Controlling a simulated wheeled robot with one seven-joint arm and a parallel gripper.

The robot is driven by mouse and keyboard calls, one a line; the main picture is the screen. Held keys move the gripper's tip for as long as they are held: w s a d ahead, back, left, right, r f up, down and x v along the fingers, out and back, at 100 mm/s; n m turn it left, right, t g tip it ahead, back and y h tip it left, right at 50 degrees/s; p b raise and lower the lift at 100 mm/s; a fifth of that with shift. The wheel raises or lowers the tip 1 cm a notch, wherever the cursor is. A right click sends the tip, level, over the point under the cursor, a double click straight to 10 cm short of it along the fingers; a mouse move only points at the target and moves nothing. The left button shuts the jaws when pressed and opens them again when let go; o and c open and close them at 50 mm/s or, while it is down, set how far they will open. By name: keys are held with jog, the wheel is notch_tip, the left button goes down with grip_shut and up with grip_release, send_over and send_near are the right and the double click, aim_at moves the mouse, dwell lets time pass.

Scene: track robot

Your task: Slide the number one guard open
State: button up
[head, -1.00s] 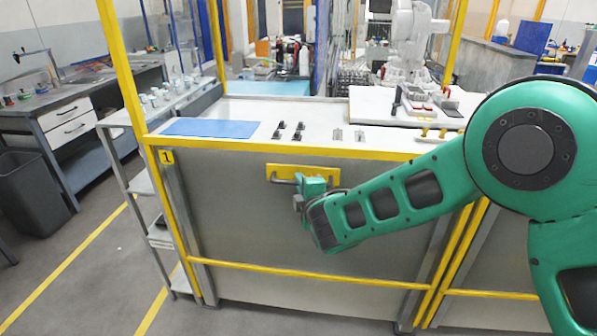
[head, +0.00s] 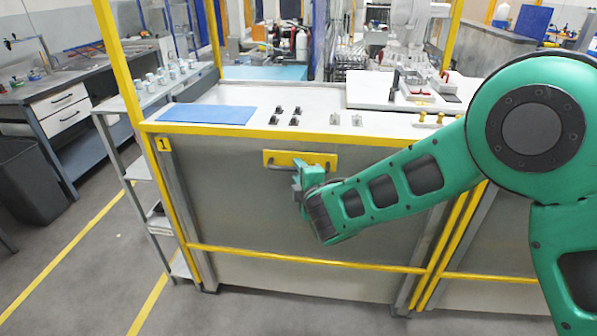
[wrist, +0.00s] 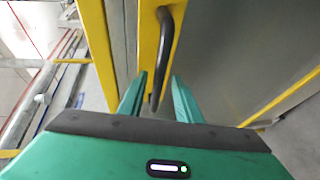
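The number one guard (head: 235,205) is a grey panel in a yellow frame, with a yellow "1" sign (head: 163,144) at its upper left. A yellow plate (head: 325,159) near its top carries a dark bar handle (head: 279,168), which also shows in the wrist view (wrist: 172,45). My gripper (head: 299,178) is at the handle and hides part of it in the head view. In the wrist view my gripper (wrist: 157,78) has its two green fingers apart, with the handle's near end between them. A gap shows on both sides of the bar; I see no grip.
A white worktop with a blue mat (head: 207,114) and small parts lies behind the guard's top rail. A grey shelf rack (head: 142,168) stands left of the guard. A second panel (head: 490,245) adjoins on the right. The floor in front is clear.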

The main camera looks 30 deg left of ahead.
jog(key=v, duration=0.9)
jog(key=shift+d, duration=0.2)
jog(key=shift+s, duration=0.1)
